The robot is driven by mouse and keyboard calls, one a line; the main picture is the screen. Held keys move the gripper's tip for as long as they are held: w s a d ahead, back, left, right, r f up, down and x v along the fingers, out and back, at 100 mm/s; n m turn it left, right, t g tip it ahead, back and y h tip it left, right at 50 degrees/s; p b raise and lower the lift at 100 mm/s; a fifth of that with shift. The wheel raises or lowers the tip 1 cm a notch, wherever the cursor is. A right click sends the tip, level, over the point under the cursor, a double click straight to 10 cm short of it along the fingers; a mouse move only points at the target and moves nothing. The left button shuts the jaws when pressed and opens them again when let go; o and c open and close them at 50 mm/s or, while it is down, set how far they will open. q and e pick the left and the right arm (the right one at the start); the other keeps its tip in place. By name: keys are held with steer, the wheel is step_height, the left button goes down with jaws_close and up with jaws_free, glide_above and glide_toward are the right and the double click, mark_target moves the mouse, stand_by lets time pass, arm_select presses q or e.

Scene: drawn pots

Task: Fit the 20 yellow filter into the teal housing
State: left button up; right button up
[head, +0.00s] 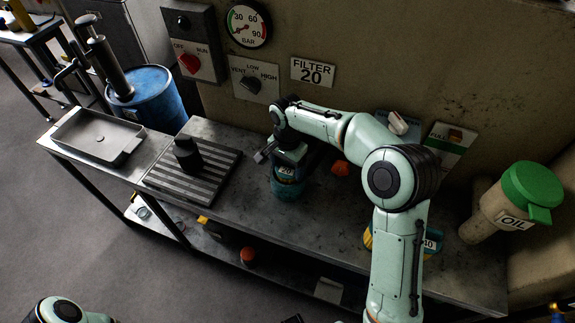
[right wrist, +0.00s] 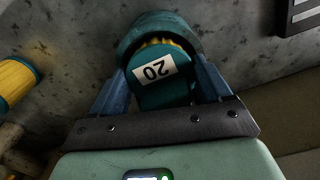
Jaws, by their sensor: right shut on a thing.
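The yellow filter (right wrist: 160,88) has a teal end cap with a white label reading 20. My right gripper (right wrist: 162,80) is shut on this cap, one finger on each side. Yellow pleats show as a thin band between the cap and the rim of the teal housing (right wrist: 128,48), so the filter appears to sit mostly inside it. In the head view the housing (head: 287,190) stands on the bench near the back wall, below my right gripper (head: 287,165), partly hidden by it. My left gripper is not in view; only part of my left arm shows at the bottom left.
A yellow and blue filter marked 40 (head: 432,243) is partly hidden by my right arm. A ribbed plate (head: 215,175) with a black object and a metal tray (head: 75,140) lie left. An oil jug (head: 500,215) stands right. The bench front is clear.

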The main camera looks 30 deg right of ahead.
mark_target(288, 169)
steer(key=shift+f, duration=0.1)
steer(key=o, duration=1.4)
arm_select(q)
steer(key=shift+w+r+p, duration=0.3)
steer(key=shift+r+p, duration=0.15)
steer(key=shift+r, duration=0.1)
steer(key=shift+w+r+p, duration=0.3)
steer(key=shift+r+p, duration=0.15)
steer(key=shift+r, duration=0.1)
arm_select(e)
step_height(288, 169, up, 12)
steer(key=shift+r, duration=0.15)
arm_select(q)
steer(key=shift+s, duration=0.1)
